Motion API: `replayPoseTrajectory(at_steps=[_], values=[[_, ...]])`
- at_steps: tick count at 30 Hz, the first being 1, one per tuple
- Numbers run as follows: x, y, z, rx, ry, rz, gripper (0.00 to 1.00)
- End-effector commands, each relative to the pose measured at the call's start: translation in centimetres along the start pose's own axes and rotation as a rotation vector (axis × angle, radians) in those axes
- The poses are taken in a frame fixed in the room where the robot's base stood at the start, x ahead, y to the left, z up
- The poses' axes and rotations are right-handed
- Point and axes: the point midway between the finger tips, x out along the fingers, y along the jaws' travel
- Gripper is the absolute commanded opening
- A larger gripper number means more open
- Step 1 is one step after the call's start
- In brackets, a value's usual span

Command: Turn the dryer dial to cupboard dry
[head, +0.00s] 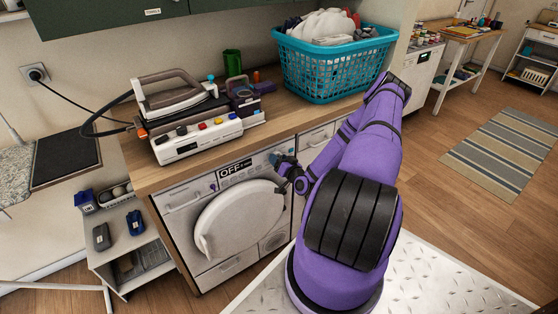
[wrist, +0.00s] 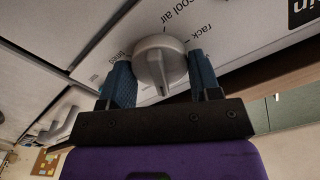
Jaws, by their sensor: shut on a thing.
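The dryer (head: 230,215) is a white front-loader under the wooden counter, with its round door shut. Its display (head: 234,170) reads OFF. In the wrist view the dial (wrist: 161,62) is a round grey knob with a raised grip bar. Labels around it include "cool air" and "rack"; others are cut off or hidden. My gripper (wrist: 158,80) is shut on the dial, one blue finger on each side. In the head view my gripper (head: 281,168) is at the right end of the control panel and hides the dial.
A steam iron on its base (head: 200,138) and a turquoise laundry basket (head: 325,75) stand on the counter above. A small shelf unit (head: 105,235) stands left of the dryer. The floor to the right is open, with a striped rug (head: 505,150).

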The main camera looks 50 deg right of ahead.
Motion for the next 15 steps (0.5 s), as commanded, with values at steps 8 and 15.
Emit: replayPoseTrajectory(at_steps=[8,15], values=[[-0.04,0.13,0.00,0.182,-0.001,0.002,0.34],[-0.04,0.14,0.02,0.269,-0.001,0.002,0.34]])
